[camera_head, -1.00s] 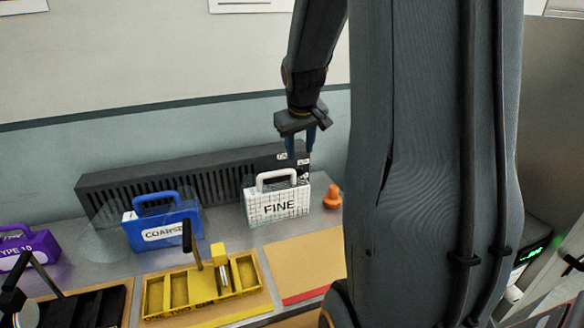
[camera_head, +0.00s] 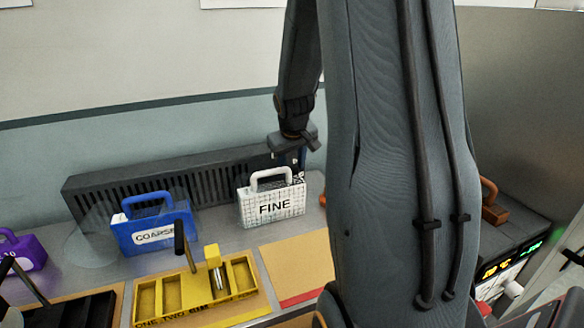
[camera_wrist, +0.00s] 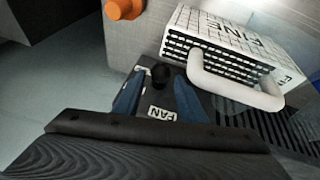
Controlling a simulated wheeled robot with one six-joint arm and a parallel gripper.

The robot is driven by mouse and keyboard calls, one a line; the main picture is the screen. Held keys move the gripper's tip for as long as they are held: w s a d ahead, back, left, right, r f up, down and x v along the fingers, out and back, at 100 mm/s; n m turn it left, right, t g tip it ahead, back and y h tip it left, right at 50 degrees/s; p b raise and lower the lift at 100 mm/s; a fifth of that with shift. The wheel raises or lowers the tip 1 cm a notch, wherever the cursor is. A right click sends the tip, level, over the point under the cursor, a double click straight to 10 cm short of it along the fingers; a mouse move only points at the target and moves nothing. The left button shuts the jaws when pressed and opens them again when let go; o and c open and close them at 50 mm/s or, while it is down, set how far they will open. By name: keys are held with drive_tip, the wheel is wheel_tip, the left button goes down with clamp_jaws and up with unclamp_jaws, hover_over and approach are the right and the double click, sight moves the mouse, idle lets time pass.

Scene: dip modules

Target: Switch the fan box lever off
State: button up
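The fan box (camera_head: 130,180) is a long dark slotted box along the wall; its slats (camera_wrist: 262,130) show at right in the wrist view. Its right end carries a white FAN label (camera_wrist: 160,113). The lever shows as a small black knob (camera_wrist: 161,72) just beyond the label; its tilt is hard to tell. My gripper (camera_wrist: 158,82) is open, its blue fingers on either side of the knob, without clear contact. In the head view my gripper (camera_head: 302,155) is at the box's right end, with its fingers partly hidden by my arm.
The white FINE module (camera_head: 270,205) with its raised handle stands close beside my gripper. An orange knob-like object (camera_wrist: 124,8) is nearby. A blue COARSE module (camera_head: 155,225), a purple module (camera_head: 22,250) and a yellow tray (camera_head: 200,292) are to the left.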

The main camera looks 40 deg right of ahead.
drive_tip(key=shift+x, duration=1.05)
clamp_jaws()
idle(0.5)
unclamp_jaws()
drive_tip(key=shift+a, duration=0.15)
drive_tip(key=shift+r, duration=0.1)
drive_tip(key=shift+r, duration=0.3)
drive_tip(key=v, duration=0.7)
drive_tip(key=shift+b, duration=0.45)
